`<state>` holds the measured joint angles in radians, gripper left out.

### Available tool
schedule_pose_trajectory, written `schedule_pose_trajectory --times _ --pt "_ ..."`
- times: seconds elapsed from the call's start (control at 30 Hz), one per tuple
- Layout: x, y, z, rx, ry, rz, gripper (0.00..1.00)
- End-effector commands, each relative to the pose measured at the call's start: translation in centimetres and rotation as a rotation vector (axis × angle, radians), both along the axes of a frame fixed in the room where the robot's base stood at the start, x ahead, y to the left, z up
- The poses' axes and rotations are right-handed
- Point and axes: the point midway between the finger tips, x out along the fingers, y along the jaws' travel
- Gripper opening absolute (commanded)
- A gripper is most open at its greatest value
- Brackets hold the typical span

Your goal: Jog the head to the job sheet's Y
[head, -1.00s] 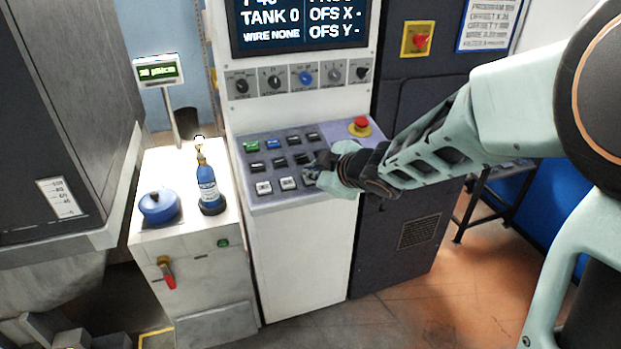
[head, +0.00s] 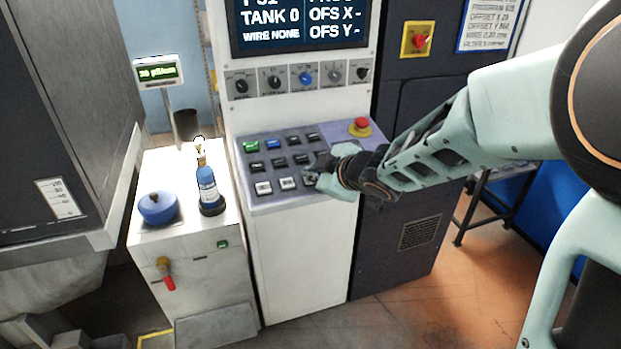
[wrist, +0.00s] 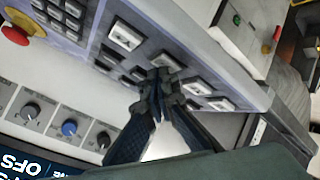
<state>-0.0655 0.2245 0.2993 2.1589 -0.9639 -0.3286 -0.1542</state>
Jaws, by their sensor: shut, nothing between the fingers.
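The control panel (head: 262,203) slopes out under the screen (head: 300,22), with rows of green, blue, black and white keys. The screen's cut-off top row ends in what looks like 51; below it are TANK 0, WIRE NONE, OFS X - and OFS Y -. The job sheet (head: 487,25) hangs at upper right, its small lines hard to read. My gripper (head: 317,170) is shut and empty at the right end of the lower key rows. In the wrist view its fingertips (wrist: 163,80) are at a white key (wrist: 165,61); I cannot tell whether they touch it.
A red stop button (head: 361,125) stands at the panel's upper right. A row of knobs (head: 304,76) is under the screen. On the left cabinet are a blue bottle (head: 208,188) and a blue round container (head: 158,207). A small green display (head: 158,71) stands behind.

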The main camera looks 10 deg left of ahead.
Motion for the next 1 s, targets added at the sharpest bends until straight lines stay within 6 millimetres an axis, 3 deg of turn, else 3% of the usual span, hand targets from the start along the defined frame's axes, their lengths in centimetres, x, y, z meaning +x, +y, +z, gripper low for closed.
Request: schedule_pose_trajectory --times 0.47,0.83,1.0 --pt "-0.3 -0.2 1.6 -0.002 0.001 -0.001 0.0" --pt "-0.3 -0.2 1.7 -0.001 0.0 -0.001 0.0" --pt "-0.5 -0.3 2.9 -0.001 0.0 -0.001 0.0"
